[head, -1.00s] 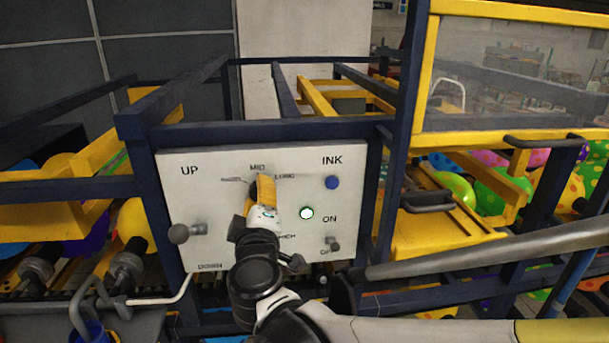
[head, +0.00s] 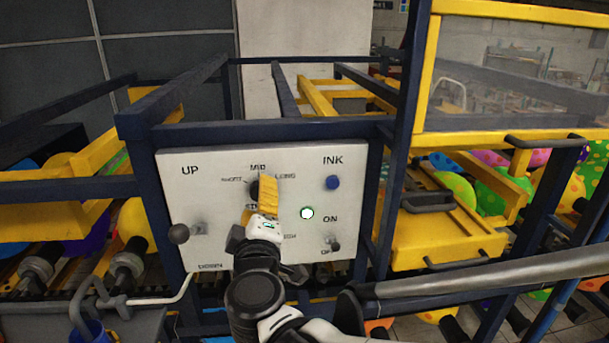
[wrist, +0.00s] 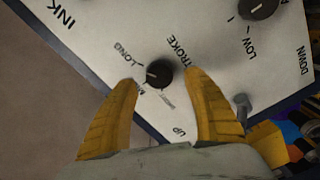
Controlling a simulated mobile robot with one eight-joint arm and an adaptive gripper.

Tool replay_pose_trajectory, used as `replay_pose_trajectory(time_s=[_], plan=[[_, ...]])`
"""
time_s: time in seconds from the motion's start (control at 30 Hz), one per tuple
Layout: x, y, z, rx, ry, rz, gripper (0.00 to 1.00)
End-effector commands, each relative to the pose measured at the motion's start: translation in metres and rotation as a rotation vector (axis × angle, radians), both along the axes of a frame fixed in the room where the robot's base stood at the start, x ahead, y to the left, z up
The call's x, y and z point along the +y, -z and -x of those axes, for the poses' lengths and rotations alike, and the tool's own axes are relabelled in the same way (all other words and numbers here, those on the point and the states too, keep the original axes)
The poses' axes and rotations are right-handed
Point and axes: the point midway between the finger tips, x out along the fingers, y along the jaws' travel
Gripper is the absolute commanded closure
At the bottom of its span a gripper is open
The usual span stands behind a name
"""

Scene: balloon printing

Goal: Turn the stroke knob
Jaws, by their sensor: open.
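The stroke knob (wrist: 158,73) is a small dark round knob on the white control panel (head: 205,215). It carries a short pale mark, and the labels SHORT, MID and LONG are around it. In the wrist view the mark faces toward the LONG and MID side; its exact setting is unclear. My gripper (wrist: 161,76) is open, with one yellow finger on each side of the knob in the picture. I cannot tell contact or depth. In the head view my gripper (head: 266,180) partly covers the knob (head: 254,187).
A second dark knob (wrist: 258,8) is near the LOW label. Blue frame bars (head: 265,131) surround the panel.

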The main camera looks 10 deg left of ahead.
Motion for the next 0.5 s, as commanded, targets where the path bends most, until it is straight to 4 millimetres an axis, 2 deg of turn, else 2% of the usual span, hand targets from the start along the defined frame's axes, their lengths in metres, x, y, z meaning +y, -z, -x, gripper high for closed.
replay_pose_trajectory(time_s=[0.1, 0.3, 0.5], plan=[[-0.006, 0.000, 0.029, 0.000, -0.005, 0.000, 0.41], [-0.016, 0.000, 0.069, 0.000, -0.004, 0.000, 0.41], [-0.021, 0.000, 0.088, 0.000, -0.002, 0.000, 0.41]])
